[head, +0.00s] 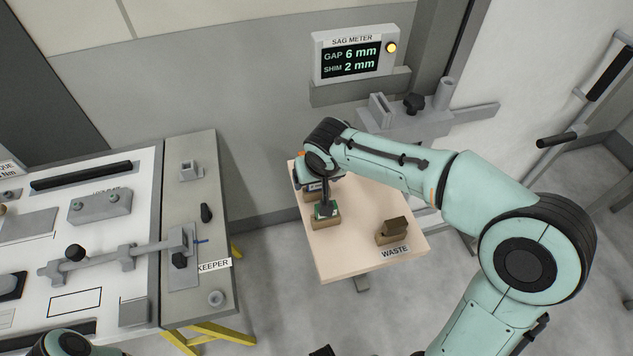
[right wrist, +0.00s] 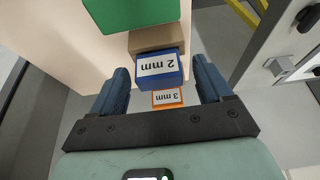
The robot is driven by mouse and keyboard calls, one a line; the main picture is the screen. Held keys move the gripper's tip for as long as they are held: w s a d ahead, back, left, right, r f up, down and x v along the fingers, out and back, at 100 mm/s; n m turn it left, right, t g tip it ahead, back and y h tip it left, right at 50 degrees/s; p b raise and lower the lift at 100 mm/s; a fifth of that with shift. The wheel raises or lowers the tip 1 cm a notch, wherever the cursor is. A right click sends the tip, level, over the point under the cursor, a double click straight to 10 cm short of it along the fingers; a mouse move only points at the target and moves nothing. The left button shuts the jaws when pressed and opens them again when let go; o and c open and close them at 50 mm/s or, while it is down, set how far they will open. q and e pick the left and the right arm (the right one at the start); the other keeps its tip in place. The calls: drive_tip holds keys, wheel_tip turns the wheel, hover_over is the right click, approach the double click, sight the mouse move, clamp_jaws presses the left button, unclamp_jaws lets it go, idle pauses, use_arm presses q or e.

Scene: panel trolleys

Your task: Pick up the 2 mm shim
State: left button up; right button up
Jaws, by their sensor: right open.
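The 2 mm shim (right wrist: 158,68) is a blue block with a white label, upside down in the right wrist view. It sits against a brown wooden block. My right gripper (right wrist: 160,76) is open, with one finger on each side of the blue shim and a visible gap at both sides. In the head view my right gripper (head: 325,190) points down over the small table, and the wrist hides much of the shims. An orange 3 mm shim (right wrist: 168,98) and a green shim (right wrist: 130,14) lie on either side of the blue one. My left gripper is out of view.
The small wooden table (head: 350,262) has a brown block (head: 394,230) by the WASTE label. The sag meter (head: 352,55) reads gap 6 mm, shim 2 mm. A trolley (head: 205,140) with a panel and a KEEPER label stands left. The table's front is clear.

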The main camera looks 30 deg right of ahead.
drive_tip(key=c, duration=1)
drive_tip(key=shift+r, duration=0.1)
